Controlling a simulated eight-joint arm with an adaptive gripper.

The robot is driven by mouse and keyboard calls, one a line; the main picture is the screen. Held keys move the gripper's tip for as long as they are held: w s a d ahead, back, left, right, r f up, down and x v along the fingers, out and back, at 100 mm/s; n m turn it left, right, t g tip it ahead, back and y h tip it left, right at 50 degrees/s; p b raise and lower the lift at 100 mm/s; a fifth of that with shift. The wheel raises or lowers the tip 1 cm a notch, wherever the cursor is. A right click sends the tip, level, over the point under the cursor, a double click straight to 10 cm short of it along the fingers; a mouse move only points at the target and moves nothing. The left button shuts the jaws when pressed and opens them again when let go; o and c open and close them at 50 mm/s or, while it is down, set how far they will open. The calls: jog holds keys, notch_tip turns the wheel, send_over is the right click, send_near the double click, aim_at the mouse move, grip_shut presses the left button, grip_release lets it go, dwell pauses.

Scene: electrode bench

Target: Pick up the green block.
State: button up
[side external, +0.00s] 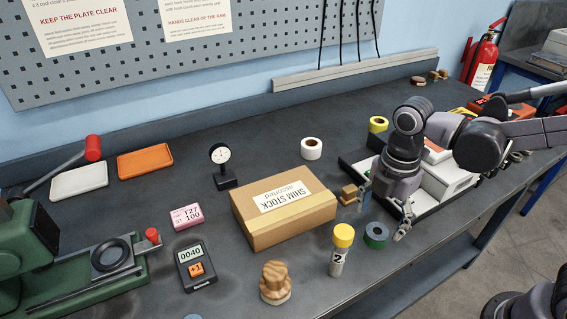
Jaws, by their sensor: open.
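I cannot make out a green block in the side external view. My gripper (383,214) points down over the right part of the bench, its two fingers spread apart with nothing seen between them. A dark roll with a green-blue core (376,235) lies on the bench just below the fingers in the picture. Small tan blocks (349,192) sit close to the left finger. My gripper and arm hide part of the dark tray (350,168) behind them, and a block there could be hidden.
A shim stock box (283,216) stands left of my gripper. A yellow-capped vial (341,250) and a wooden knob (275,283) stand in front. A pink block (186,215), a counter (195,267) and a green machine (30,265) are at left.

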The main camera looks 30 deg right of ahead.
aim_at(377, 231)
jog(key=shift+d+f, duration=0.1)
jog(key=shift+f, duration=1.95)
grip_shut()
